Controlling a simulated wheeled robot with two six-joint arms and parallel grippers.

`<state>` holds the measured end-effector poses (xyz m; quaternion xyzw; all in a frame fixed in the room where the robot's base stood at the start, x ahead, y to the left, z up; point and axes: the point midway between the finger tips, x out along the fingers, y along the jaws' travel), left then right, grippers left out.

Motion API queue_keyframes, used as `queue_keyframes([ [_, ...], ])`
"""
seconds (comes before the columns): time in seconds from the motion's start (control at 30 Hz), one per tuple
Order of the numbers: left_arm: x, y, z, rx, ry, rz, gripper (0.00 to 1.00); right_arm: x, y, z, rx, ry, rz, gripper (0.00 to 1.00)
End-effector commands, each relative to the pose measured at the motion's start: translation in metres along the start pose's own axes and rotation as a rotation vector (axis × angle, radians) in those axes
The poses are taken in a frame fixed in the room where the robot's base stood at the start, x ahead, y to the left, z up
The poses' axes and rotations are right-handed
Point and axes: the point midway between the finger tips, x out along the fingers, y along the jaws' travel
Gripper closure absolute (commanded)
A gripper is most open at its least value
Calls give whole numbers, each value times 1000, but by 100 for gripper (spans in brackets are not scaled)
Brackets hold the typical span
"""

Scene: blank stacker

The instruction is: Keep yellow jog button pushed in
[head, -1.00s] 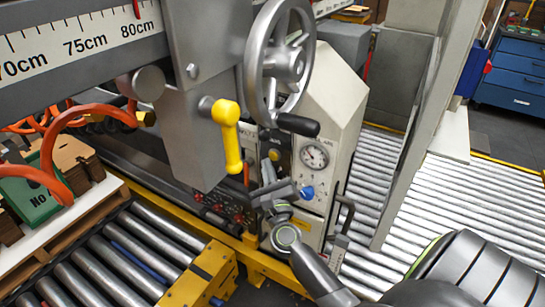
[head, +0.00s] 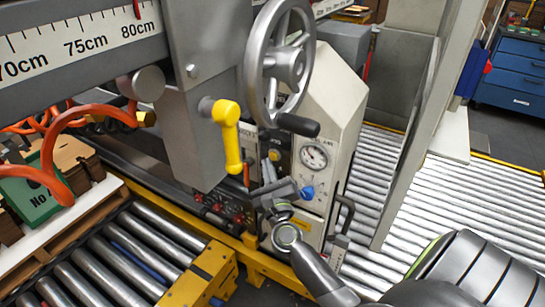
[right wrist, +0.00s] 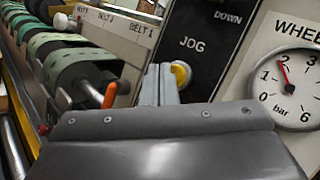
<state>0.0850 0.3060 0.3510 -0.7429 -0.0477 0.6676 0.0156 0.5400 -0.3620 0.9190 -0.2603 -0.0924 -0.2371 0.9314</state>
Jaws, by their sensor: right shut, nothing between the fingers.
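The yellow jog button (head: 275,156) sits on the dark panel on the front of the pale machine housing. In the right wrist view the button (right wrist: 181,74) shows beside the JOG label, its left part hidden behind my fingers. My right gripper (head: 267,168) is shut and empty, its fingers pointing up at the panel just below and left of the button. In the right wrist view the shut fingertips (right wrist: 159,72) overlap the button's left edge. I cannot tell whether they touch it or how far it is pressed. My left gripper is not in view.
A pressure gauge (head: 314,157) and blue knob (head: 307,192) are right of the panel. A handwheel (head: 281,65) with a black handle and a yellow lever (head: 229,135) hang above. An orange stick (right wrist: 110,95) stands left of my fingers. Roller conveyors lie on both sides.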

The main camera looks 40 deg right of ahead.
Motion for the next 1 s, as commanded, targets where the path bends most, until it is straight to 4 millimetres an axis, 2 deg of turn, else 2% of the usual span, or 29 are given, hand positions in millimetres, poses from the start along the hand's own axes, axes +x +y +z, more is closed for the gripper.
queue_keyframes([
  [1.0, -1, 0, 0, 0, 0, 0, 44, 8, -6, -6, -2, 0, 0, 100],
])
